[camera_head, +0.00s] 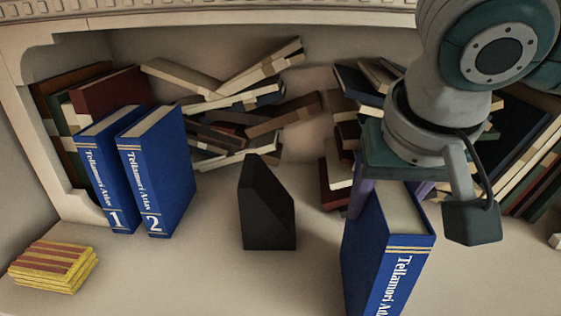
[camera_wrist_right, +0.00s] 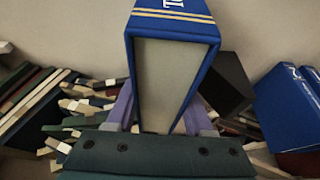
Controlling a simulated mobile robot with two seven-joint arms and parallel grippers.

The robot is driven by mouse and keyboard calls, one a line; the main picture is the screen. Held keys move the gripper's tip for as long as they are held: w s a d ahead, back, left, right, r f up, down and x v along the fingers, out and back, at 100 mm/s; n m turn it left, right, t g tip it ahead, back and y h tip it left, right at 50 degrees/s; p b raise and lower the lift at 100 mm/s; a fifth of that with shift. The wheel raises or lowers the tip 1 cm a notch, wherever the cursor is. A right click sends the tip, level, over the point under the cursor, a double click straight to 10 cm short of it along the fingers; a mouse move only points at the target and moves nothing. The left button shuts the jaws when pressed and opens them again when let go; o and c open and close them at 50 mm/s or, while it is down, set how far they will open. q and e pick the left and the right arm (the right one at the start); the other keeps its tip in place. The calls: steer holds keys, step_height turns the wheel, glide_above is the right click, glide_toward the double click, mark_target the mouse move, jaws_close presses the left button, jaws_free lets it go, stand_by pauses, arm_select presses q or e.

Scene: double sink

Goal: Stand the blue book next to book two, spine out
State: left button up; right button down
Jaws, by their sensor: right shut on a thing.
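Book two (camera_head: 160,175), blue with a white "2" on its spine, stands upright on the left of the shelf, against book one (camera_head: 108,165). Both spines face out. My right gripper (camera_head: 393,196) is shut on a third blue book (camera_head: 385,255), holding it by its top end. This book is upright, its spine with "Tellamori" facing the front; its lower end is cut off, so I cannot tell whether it touches the shelf. It also fills the middle of the right wrist view (camera_wrist_right: 172,80), between the purple fingers. My left gripper is not in view.
A black bookend (camera_head: 267,215) stands between book two and the held book, with bare shelf on both sides. Piles of loose books (camera_head: 240,110) lie behind. More books lean at the right. A yellow and red striped stack (camera_head: 55,265) lies at front left.

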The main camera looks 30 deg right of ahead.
steer(key=c, duration=0.7)
jaws_free()
steer(key=shift+f, duration=0.15)
steer(key=o, duration=0.4)
